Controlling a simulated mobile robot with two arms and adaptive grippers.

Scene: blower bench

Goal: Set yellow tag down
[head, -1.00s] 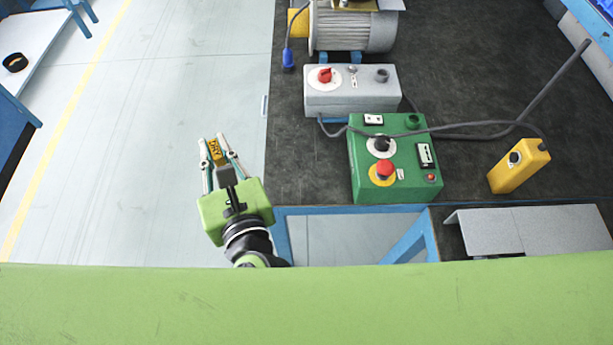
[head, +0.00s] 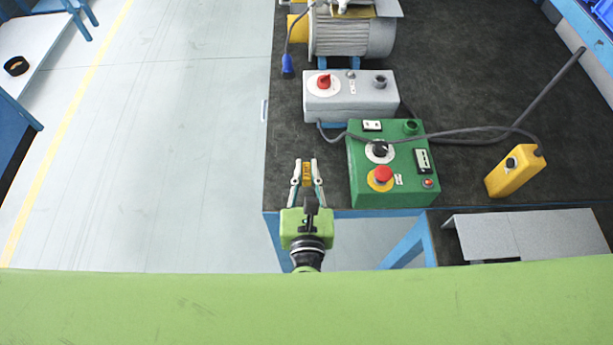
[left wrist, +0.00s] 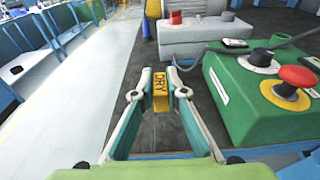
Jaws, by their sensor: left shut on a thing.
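The yellow tag (head: 307,172) is a small block between the fingertips of my left gripper (head: 307,165). In the left wrist view the tag (left wrist: 160,91) shows dark lettering reading "DRY", and the fingers of the left gripper (left wrist: 160,86) are shut on it from both sides. In the head view the gripper and tag are over the near left part of the dark bench top (head: 283,150), left of the green control box. I cannot tell whether the tag touches the bench. My right gripper is not in view.
A green control box (head: 363,190) with a red button stands close to the right of my left gripper. A grey switch box (head: 340,110) and a motor (head: 355,35) stand behind. A yellow pendant (head: 515,172) lies farther right. The pale floor (head: 190,150) is at left.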

